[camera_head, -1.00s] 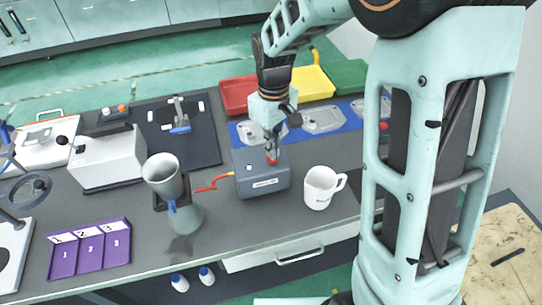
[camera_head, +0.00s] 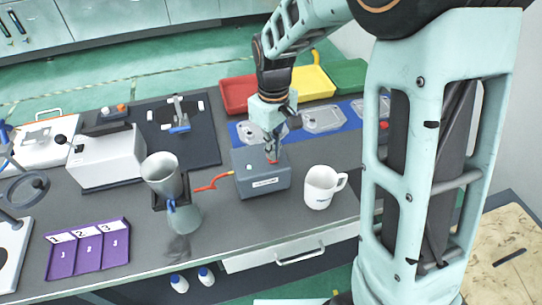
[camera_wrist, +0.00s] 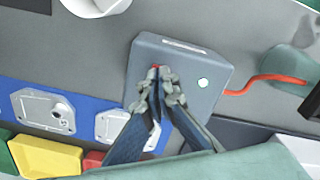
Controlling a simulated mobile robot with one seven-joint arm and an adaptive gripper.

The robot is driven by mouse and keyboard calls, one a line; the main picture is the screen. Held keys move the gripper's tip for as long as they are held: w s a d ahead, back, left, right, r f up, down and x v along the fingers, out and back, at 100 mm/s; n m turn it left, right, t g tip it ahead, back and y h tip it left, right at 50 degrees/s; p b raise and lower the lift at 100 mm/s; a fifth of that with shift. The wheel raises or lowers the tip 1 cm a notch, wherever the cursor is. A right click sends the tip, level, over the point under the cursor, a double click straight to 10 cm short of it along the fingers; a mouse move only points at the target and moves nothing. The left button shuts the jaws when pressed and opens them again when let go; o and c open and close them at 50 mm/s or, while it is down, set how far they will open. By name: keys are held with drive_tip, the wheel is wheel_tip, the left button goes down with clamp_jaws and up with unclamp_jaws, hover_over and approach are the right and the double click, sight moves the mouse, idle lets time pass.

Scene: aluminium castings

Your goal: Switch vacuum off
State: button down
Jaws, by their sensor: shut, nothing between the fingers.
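The vacuum unit is a grey box (camera_head: 262,182) with a white label on its front, standing mid-bench. In the wrist view the box (camera_wrist: 190,65) shows a pale round light or button (camera_wrist: 203,83) and a bit of red (camera_wrist: 155,68) beside my fingertips. My gripper (camera_head: 272,158) points down over the box top, its fingers shut and empty. In the wrist view my gripper (camera_wrist: 162,82) covers most of the red part. I cannot tell whether the fingertips touch it. An orange-red hose (camera_head: 212,183) leaves the box on the left.
Purple numbered trays (camera_head: 88,250) lie front left. A blue mat (camera_head: 300,128) with metal castings (camera_head: 322,120) and coloured bins lie behind.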

drive_tip(key=shift+f+b, duration=0.5)
drive_tip(key=shift+f, duration=0.2)
drive_tip(key=shift+r, duration=0.2)
drive_tip(key=shift+r+p, duration=2.7)
drive_tip(key=shift+r, duration=0.7)
drive_tip(key=shift+f, duration=0.1)
